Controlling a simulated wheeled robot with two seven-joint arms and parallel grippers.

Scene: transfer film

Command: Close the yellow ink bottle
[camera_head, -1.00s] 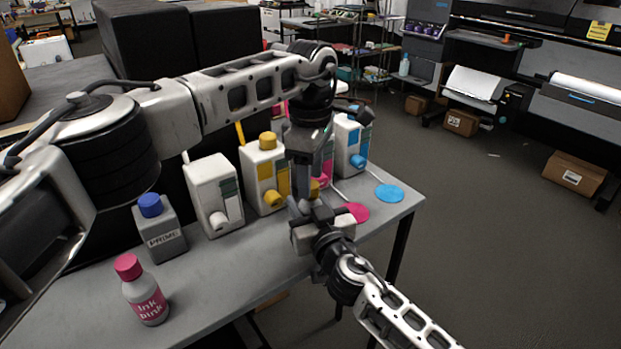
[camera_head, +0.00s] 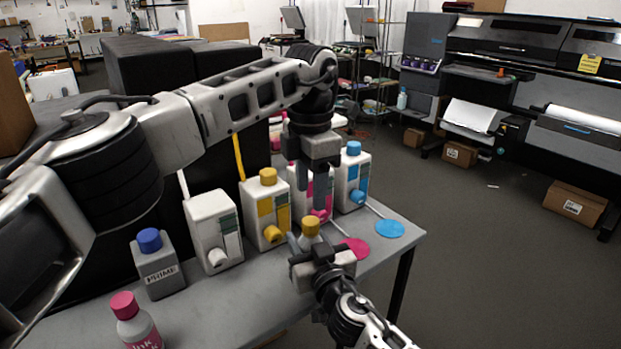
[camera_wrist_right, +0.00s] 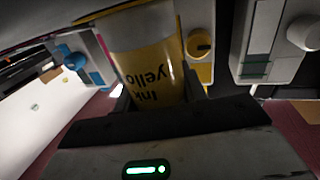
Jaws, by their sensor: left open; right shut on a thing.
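The yellow ink bottle (camera_head: 307,242) is held upright in my right gripper (camera_head: 316,252), above or at the table's front edge. Its yellow cap (camera_head: 310,224) sits on its top. In the right wrist view the bottle's yellow label (camera_wrist_right: 152,70) is upside down between the fingers; the cap cannot be made out there. My left gripper (camera_head: 311,190) is open and points down just above the cap, apart from it. It holds nothing. Most of the bottle body is hidden by the right gripper in the head view.
On the table (camera_head: 225,310), a row of machines stands behind: white (camera_head: 213,230), yellow (camera_head: 264,208), magenta (camera_head: 297,190) and cyan (camera_head: 352,182). A grey primer bottle (camera_head: 158,265) and magenta ink bottle (camera_head: 136,325) stand left. Magenta (camera_head: 354,247) and cyan (camera_head: 389,229) discs lie right.

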